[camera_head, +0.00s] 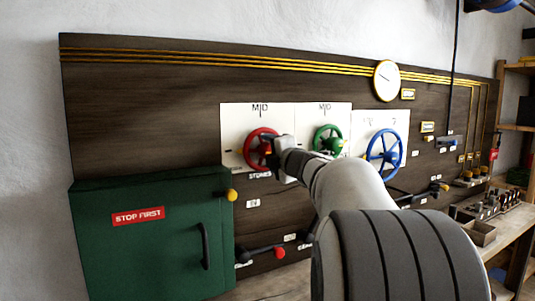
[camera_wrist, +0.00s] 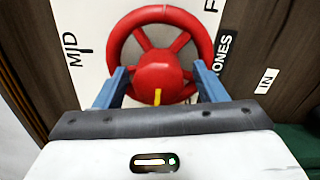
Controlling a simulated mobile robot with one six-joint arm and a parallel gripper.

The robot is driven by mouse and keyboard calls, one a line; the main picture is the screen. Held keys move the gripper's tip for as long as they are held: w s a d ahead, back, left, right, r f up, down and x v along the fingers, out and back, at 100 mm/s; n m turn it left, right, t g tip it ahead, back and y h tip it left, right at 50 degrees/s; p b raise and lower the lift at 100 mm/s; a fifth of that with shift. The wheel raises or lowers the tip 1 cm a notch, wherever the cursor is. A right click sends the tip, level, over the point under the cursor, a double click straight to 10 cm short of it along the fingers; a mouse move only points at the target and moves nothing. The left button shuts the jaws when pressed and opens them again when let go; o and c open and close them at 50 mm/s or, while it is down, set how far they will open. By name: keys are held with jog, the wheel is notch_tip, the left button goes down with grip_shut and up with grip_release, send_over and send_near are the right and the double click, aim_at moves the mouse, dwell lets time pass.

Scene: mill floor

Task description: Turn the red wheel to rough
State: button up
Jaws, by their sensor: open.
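The red wheel (camera_head: 262,149) is mounted on a white panel on the dark wooden board, with "MID" above it and "STONES" below. In the wrist view the red wheel (camera_wrist: 155,66) fills the upper middle, with a round hub, spokes and a pale mark on its rim. My gripper (camera_wrist: 157,85) is open, its two blue-grey fingers on either side of the hub; whether they touch the wheel I cannot tell. In the head view my gripper (camera_head: 279,148) is at the wheel's right side and hides part of it. The word "rough" is not readable in either view.
A green wheel (camera_head: 327,139) and a larger blue wheel (camera_head: 384,147) are to the right. A green cabinet (camera_head: 150,240) marked "STOP FIRST" stands out at the lower left. A red-knobbed lever (camera_head: 279,253) is below. A workbench (camera_head: 505,228) is at the right.

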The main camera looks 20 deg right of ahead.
jog(key=s, duration=0.7)
jog(key=shift+s+d, duration=0.15)
jog(key=shift+s, duration=0.1)
jog(key=s+a+f+m+g+p, duration=0.4)
jog(key=s+a+f+m+g, duration=0.3)
jog(key=s+a+f+m, duration=0.3)
jog(key=s+a+f+m+g+p, duration=0.5)
jog(key=s+a+f+m+g, duration=0.3)
jog(key=s+f, duration=0.6)
jog(key=shift+s+a+f+m+g+h, duration=0.15)
jog(key=shift+s+a+m+g+h, duration=0.15)
jog(key=shift+s+a+m, duration=0.8)
jog(key=shift+w+d, duration=0.1)
jog(key=shift+d, duration=0.1)
